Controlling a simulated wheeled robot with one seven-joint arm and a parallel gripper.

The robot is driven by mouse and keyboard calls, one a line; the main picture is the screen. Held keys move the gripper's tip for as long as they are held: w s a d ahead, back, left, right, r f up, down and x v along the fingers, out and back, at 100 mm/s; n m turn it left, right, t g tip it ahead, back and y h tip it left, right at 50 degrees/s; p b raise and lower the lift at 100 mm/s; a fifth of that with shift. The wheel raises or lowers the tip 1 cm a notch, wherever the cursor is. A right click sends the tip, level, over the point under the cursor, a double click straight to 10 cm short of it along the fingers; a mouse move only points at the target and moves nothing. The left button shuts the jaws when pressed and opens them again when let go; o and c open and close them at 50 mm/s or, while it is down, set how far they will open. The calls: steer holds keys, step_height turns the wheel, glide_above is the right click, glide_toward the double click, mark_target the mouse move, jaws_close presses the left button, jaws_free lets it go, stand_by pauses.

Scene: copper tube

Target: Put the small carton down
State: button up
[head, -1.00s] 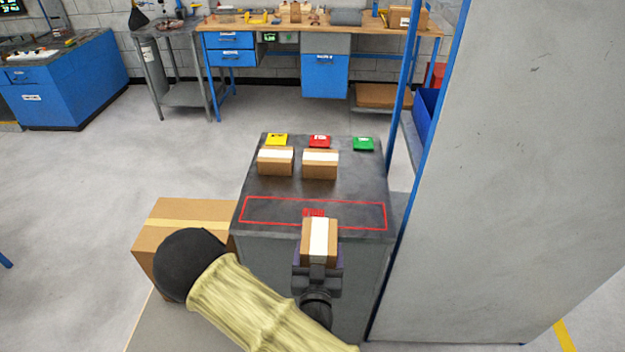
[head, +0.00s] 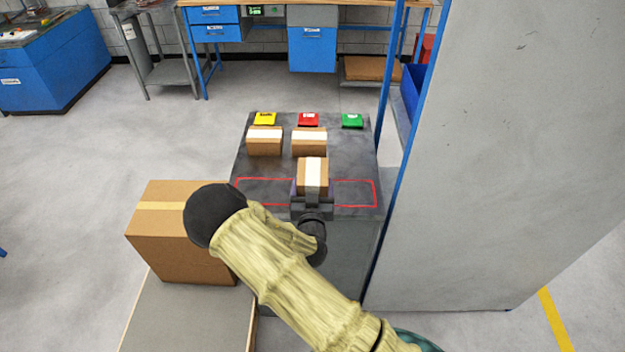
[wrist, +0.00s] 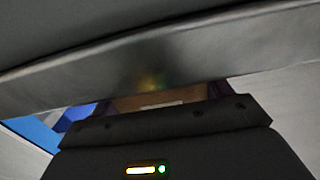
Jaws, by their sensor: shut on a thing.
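The small carton (head: 312,176) is brown with a white strip of tape. My gripper (head: 312,192) is shut on it and holds it over the dark table top, around the red outlined rectangle (head: 352,181). I cannot tell whether the carton touches the table. In the wrist view only a strip of the carton (wrist: 165,100) shows between dark gripper parts; the rest is hidden. Two similar cartons, a left one (head: 264,142) and a right one (head: 309,143), stand farther back on the dark table (head: 247,168).
The spot in front of the green label is clear. A tall grey panel (head: 500,160) with a blue edge rises at the right. A big carton (head: 175,245) stands at the left.

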mark_target(316, 177)
steer(key=shift+s+r, duration=0.1)
steer(key=shift+s, duration=0.05)
steer(key=w, duration=0.1)
steer(key=w+d+p, duration=0.1)
steer(key=w, duration=0.1)
steer(key=shift+w+r, duration=0.15)
steer(key=shift+w, duration=0.05)
steer(key=shift+a+f, duration=0.15)
steer(key=shift+f, duration=0.4)
steer(key=shift+a+f, duration=0.15)
steer(key=shift+f, duration=0.2)
steer(key=o, duration=0.8)
steer(key=shift+f, duration=0.2)
steer(key=o, duration=0.4)
